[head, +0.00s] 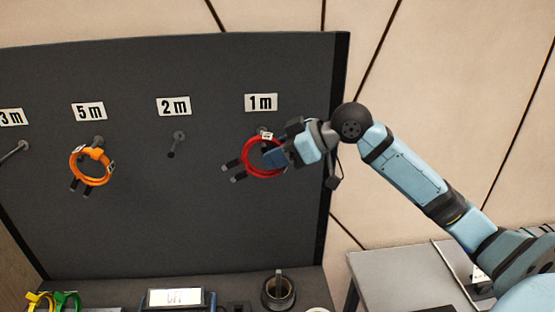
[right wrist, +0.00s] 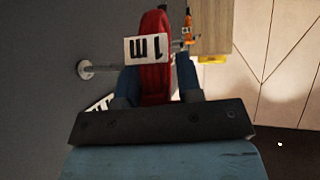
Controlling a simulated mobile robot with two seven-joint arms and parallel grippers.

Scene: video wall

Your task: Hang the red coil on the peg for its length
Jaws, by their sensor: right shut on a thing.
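The red coil (head: 246,160) is in front of the dark board by the 1 m label (head: 261,102), its dark plugs hanging to the lower left. My right gripper (head: 276,157) is shut on the red coil. In the right wrist view, the red coil (right wrist: 155,85) stands edge-on between the fingers, with a white 1 m tag (right wrist: 146,50) on it. The 1 m peg (right wrist: 100,68) juts from the board to the tag's edge. Its tip is hidden there, so I cannot tell whether the coil is around it. My left gripper is not in view.
An orange coil (head: 91,167) hangs at the 5 m peg. The 2 m peg (head: 176,143) and the 3 m peg (head: 16,151) are bare. Below the board are yellow (head: 40,301) and green (head: 66,301) coils, a small display (head: 175,298) and a dark round holder (head: 279,293).

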